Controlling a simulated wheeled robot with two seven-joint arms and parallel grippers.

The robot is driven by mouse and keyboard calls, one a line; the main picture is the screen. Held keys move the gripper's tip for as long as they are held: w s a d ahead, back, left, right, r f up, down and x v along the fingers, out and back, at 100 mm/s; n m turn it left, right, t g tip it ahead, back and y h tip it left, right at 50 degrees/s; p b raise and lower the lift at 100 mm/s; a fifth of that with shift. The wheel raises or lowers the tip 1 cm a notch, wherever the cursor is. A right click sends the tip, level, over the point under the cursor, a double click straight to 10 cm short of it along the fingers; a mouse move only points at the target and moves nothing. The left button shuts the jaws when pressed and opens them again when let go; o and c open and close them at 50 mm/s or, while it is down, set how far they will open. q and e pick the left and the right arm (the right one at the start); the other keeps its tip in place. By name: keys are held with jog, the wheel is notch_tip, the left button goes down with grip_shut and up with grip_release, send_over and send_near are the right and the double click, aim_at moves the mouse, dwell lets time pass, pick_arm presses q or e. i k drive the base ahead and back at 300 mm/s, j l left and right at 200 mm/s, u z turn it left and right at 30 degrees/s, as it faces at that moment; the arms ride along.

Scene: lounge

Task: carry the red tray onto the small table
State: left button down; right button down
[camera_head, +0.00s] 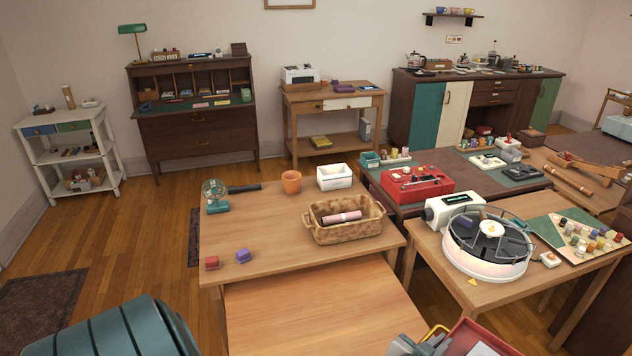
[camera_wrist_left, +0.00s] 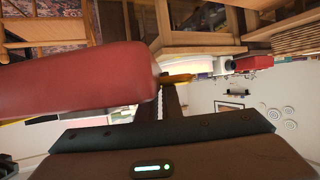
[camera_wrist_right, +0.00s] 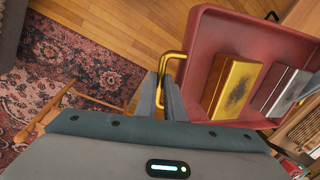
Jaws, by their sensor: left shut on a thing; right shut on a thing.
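The red tray (camera_head: 491,334) shows only in part at the bottom right edge of the head view. My left gripper (camera_head: 428,343) is shut on its yellow handle, beside the tray's wall. In the left wrist view the red wall (camera_wrist_left: 80,80) fills the left side, and the handle (camera_wrist_left: 180,77) is at the jaws (camera_wrist_left: 170,98). In the right wrist view my right gripper (camera_wrist_right: 170,95) is shut on the other yellow handle (camera_wrist_right: 168,62). The tray (camera_wrist_right: 208,45) holds a gold-coloured block (camera_wrist_right: 232,88) and a grey-and-dark item (camera_wrist_right: 280,92). A low, bare wooden table (camera_head: 310,305) stands in front.
A taller wooden table (camera_head: 265,255) behind it bears a basket (camera_head: 345,232), a pot (camera_head: 291,182), a fan (camera_head: 214,195) and two small blocks. At right, another table holds a round white machine (camera_head: 487,265). A teal rounded object (camera_head: 115,330) is at the lower left.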

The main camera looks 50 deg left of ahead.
aim_at(326, 325)
jog(key=i+u, duration=0.2)
jog(key=u, duration=0.3)
jog(key=i+l+u, duration=0.2)
jog(key=u, duration=0.3)
jog(key=i+l+u, duration=0.15)
jog(key=u, duration=0.35)
jog(key=i+l+u, duration=0.15)
jog(key=l+u, duration=0.2)
jog(key=i+l+u, duration=0.1)
jog(key=l+u, duration=0.25)
